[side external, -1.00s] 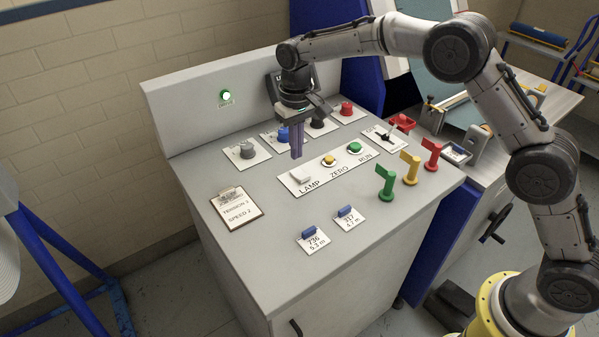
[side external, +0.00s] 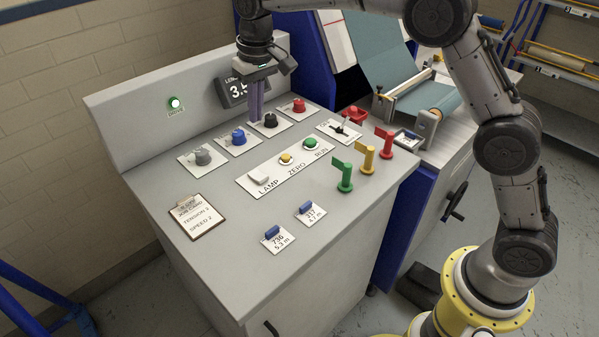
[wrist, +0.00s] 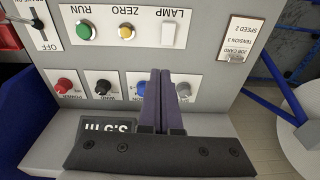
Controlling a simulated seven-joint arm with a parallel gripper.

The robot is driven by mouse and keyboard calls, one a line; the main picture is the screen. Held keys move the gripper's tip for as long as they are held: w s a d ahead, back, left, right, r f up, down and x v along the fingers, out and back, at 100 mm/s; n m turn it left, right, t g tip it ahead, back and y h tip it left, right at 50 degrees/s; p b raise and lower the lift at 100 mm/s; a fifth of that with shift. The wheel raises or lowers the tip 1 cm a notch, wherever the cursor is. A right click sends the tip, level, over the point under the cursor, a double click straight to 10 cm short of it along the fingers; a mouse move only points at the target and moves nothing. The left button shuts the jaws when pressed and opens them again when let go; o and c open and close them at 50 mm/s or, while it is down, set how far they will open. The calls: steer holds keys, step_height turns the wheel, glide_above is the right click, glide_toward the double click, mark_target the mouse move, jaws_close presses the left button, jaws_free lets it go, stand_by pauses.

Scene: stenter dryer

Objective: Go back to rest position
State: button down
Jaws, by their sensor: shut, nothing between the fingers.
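My gripper (side external: 257,101) is shut and empty, its long purple fingers pointing down above the back of the grey control panel (side external: 220,250). In the wrist view, the shut fingers (wrist: 159,75) lie side by side in front of the panel, partly over the blue knob (wrist: 141,90) and grey knob (wrist: 183,91). In the side view, the gripper is near the black knob (side external: 270,120) and blue knob (side external: 238,136), with the fingertips apparently above the panel. The display (side external: 238,92) behind it is partly hidden by the gripper.
Lamp, zero and run buttons (side external: 285,158) sit on a white strip. Green (side external: 345,177), yellow (side external: 367,158) and red (side external: 385,143) upright flag handles stand at the right. A job card (side external: 197,217) and two tags with blue grips (side external: 272,232) lie in front. The green drive lamp (side external: 175,103) is lit.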

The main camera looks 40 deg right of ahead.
steer(key=s+d+r+t, duration=0.2)
steer(key=s+d+r, duration=0.2)
steer(key=s+r, duration=0.45)
steer(key=s+d+r+t, duration=0.1)
steer(key=s+d+r, duration=0.4)
steer(key=s, duration=0.6)
steer(key=s+f, duration=0.5)
steer(key=s, duration=0.3)
steer(key=s+d+f+t, duration=0.1)
steer(key=s+f, duration=0.4)
steer(key=s, duration=0.4)
steer(key=shift+d+f, duration=0.3)
